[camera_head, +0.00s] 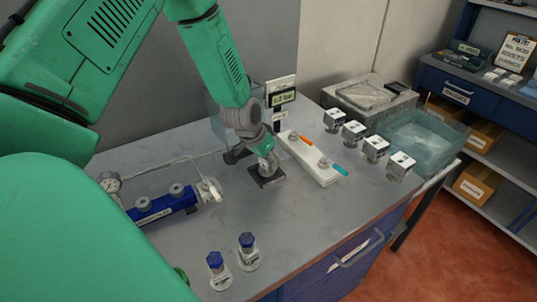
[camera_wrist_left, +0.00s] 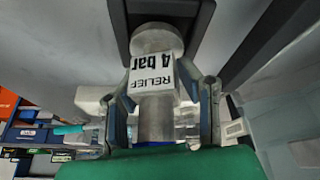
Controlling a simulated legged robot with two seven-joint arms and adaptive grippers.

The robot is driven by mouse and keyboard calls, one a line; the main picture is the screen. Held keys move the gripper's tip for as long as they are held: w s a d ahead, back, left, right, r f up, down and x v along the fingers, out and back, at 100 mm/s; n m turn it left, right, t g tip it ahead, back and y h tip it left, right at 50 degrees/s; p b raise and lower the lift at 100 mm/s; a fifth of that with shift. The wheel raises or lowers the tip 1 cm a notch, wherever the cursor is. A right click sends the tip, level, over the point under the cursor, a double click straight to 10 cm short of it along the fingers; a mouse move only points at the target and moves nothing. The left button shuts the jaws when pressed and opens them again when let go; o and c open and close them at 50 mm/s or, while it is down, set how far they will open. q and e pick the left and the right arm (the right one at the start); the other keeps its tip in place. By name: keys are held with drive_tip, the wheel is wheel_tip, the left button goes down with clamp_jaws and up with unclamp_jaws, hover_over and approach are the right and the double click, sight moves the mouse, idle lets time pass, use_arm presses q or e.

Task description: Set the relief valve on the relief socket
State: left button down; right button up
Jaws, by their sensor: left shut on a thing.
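My left gripper (camera_head: 266,163) reaches down at the middle of the grey bench, over a small black block (camera_head: 266,179). In the left wrist view my left gripper (camera_wrist_left: 162,112) has its two fingers on either side of the relief valve (camera_wrist_left: 152,75), shut on it. The valve is silver with a white label reading "RELIEF 4 bar". Its round silver end is close to a black part (camera_wrist_left: 160,12); I cannot tell whether they touch. In the head view the gripper hides most of the valve. I cannot make out the relief socket for sure. My right gripper is not in view.
A blue manifold (camera_head: 165,206) with a gauge (camera_head: 110,182) lies to the left. Two blue-capped valves (camera_head: 215,262) (camera_head: 247,243) stand in front. A white plate (camera_head: 318,166) and several small labelled blocks (camera_head: 375,148) are right, beside a clear bin (camera_head: 425,139). The front-right bench is clear.

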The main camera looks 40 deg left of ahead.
use_arm(q)
drive_tip(key=shift+f, duration=0.25)
drive_tip(key=c, duration=1.4)
unclamp_jaws()
drive_tip(key=p+v, duration=0.4)
drive_tip(key=v, duration=0.1)
drive_tip(key=shift+r+p, duration=0.25)
drive_tip(key=shift+p, duration=0.15)
drive_tip(key=shift+v, duration=2.8)
drive_tip(key=shift+s+f, duration=0.1)
